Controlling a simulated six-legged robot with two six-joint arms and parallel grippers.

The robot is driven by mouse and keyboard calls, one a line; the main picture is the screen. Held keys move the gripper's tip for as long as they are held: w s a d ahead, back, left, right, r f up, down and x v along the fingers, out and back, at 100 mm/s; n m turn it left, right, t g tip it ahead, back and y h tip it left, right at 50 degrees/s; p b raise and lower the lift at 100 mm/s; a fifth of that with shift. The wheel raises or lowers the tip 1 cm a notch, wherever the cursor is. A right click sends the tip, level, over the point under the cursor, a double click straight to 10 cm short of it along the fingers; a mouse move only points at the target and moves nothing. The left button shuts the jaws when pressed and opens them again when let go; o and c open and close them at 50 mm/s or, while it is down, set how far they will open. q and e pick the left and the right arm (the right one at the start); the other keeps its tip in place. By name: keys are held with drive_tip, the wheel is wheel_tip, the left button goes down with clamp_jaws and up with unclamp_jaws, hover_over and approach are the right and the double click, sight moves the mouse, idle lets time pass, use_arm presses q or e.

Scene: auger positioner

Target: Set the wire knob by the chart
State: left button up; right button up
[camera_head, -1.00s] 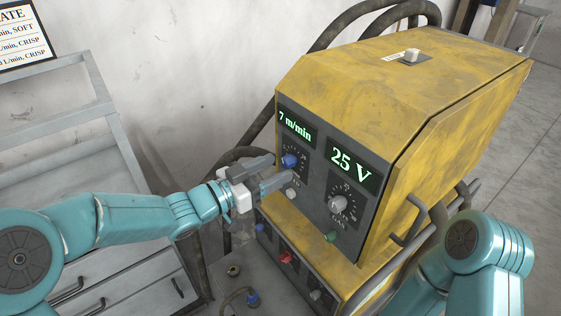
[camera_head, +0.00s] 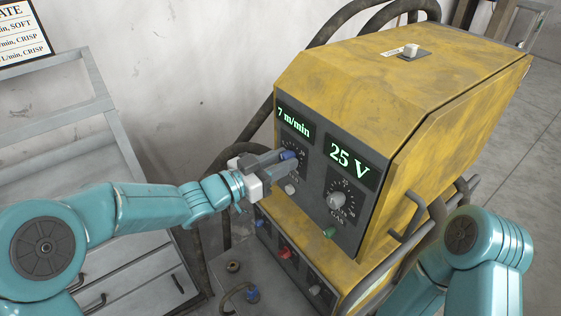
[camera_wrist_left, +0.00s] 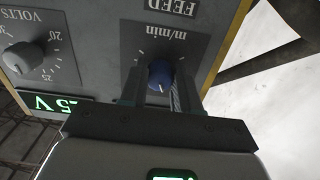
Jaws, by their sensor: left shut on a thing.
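The blue wire knob (camera_head: 288,155) is on the yellow machine's dark front panel, under a display (camera_head: 295,123) reading 7 m/min. My left gripper (camera_head: 284,160) is shut on this knob. In the left wrist view the knob (camera_wrist_left: 161,74) sits between the two fingers (camera_wrist_left: 158,92), under an upside-down m/min scale and FEED label. A chart (camera_head: 22,32) hangs at the upper left, cut off by the picture edge; its visible words include SOFT and CRISP. My right gripper is out of the head view; only part of that arm shows at the lower right.
A grey volts knob (camera_head: 336,200) and a 25 V display (camera_head: 352,164) are right of the wire knob. A small white knob (camera_head: 291,188) and a green one (camera_head: 330,233) are below. A grey cart (camera_head: 60,130) stands at left; thick hoses loop behind the machine.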

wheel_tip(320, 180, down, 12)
drive_tip(key=b, duration=1.1)
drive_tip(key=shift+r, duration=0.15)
use_arm(q)
drive_tip(key=shift+m+b, duration=1.15)
drive_tip(key=shift+m, duration=6.05)
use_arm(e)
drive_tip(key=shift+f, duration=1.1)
use_arm(q)
drive_tip(key=o, duration=1.1)
drive_tip(key=shift+a, duration=0.1)
drive_tip(key=shift+c, duration=0.2)
